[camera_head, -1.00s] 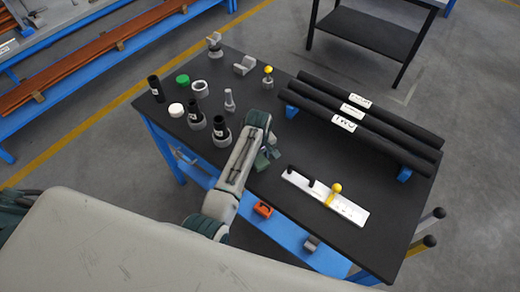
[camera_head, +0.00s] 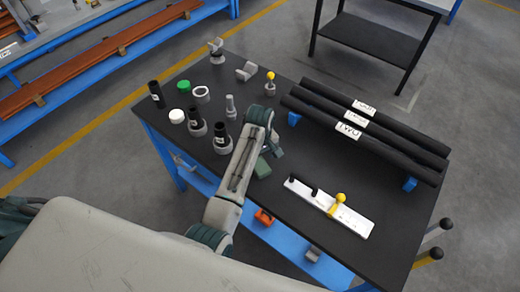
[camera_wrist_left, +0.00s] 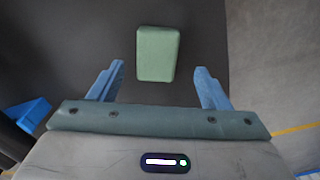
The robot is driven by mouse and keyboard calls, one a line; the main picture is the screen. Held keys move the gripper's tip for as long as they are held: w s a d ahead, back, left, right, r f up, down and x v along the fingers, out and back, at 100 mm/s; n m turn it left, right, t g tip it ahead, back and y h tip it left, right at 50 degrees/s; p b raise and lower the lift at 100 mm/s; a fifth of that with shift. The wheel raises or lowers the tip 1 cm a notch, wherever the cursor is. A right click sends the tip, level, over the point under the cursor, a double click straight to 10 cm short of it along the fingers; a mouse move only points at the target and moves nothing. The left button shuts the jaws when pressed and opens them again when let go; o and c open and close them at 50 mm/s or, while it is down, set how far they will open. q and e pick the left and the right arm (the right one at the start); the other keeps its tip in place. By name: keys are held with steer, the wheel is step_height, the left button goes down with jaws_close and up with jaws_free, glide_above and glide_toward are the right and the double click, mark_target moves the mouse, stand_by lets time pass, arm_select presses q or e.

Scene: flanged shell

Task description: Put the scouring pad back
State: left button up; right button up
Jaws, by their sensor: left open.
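The scouring pad, a green block, lies on the dark tabletop and shows whole in the left wrist view (camera_wrist_left: 157,53). In the head view the green pad (camera_head: 263,168) is beside the end of my left arm. My left gripper (camera_wrist_left: 159,70) is open, with its two blue fingers apart on either side of the pad's near end in the picture. Nothing is held between the fingers. In the head view the fingers of my left gripper are hard to make out behind the wrist. My right gripper is not in view.
A white strip (camera_head: 357,221) with black pegs and a yellow knob (camera_head: 340,197) lies to the right. Long black tubes (camera_head: 345,128) rest on blue supports behind. Grey holders with black cylinders (camera_head: 221,135), a green cap (camera_head: 184,86) and a white cap (camera_head: 177,115) stand at left.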

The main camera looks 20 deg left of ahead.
mark_target(261, 167)
arm_select(q)
step_height(261, 167, up, 7)
steer(key=b, duration=0.1)
steer(key=shift+b, duration=0.35)
steer(key=shift+r, duration=0.1)
